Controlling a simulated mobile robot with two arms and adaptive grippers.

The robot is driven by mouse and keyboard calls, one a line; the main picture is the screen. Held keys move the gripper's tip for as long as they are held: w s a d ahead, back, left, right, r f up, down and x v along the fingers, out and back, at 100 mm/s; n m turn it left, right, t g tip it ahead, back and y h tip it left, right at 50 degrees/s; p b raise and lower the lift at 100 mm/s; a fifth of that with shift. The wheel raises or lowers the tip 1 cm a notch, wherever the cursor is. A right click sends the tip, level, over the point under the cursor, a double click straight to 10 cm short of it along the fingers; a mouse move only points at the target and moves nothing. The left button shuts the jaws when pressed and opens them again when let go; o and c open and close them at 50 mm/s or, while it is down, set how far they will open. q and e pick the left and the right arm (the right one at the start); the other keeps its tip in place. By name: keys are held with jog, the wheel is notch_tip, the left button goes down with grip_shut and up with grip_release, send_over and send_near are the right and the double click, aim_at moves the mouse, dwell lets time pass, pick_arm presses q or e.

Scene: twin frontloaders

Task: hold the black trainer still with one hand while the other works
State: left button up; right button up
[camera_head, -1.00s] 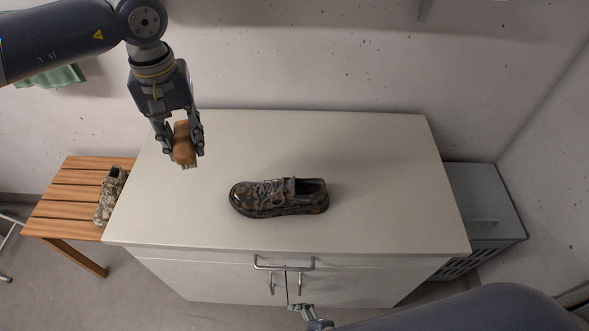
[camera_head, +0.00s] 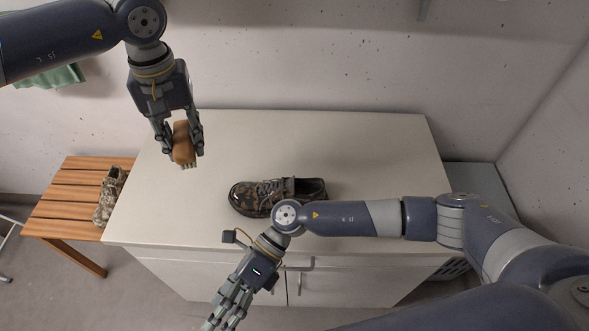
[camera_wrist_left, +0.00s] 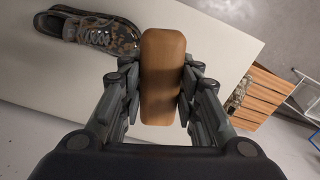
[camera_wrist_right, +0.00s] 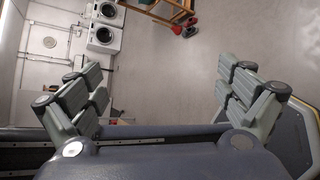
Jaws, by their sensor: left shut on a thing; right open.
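A dark shoe (camera_head: 255,195) with a brown-and-black mottled pattern lies on the pale cabinet top, toe to the left. My left gripper (camera_head: 185,152) is shut on a brown wooden block, which looks like a brush (camera_wrist_left: 162,75) with pale bristles underneath. It holds the brush above the cabinet top, left of and behind the shoe. My right gripper (camera_head: 222,317) is open and empty, low in front of the cabinet's front edge and clear of the shoe; it also shows in the right wrist view (camera_wrist_right: 168,90).
A lighter mottled shoe (camera_head: 108,198) rests on the slatted wooden bench (camera_head: 72,200) at the left. The cabinet top (camera_head: 370,150) is otherwise clear. A grey box (camera_head: 480,185) stands at the right. Washing machines (camera_wrist_right: 104,38) show in the right wrist view.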

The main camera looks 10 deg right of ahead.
notch_tip(320, 180, up, 2)
jog(key=w+d+n+h, duration=0.1)
jog(key=d+n+h, duration=0.1)
jog(key=d+n, duration=0.1)
notch_tip(320, 180, up, 5)
jog(key=t+h, duration=0.9)
send_over(295, 197)
jog(key=shift+w, duration=0.35)
jog(key=shift+w+m, duration=0.25)
jog(key=shift+m, duration=0.05)
jog(key=shift+w+d+f, duration=0.1)
jog(key=shift+w+f, duration=0.05)
jog(key=shift+f, duration=0.1)
jog(key=f, duration=1.1)
jog(key=shift+w+f, duration=0.25)
jog(key=shift+w, duration=0.15)
jog(key=shift+d, duration=0.1)
jog(key=c, duration=1.5)
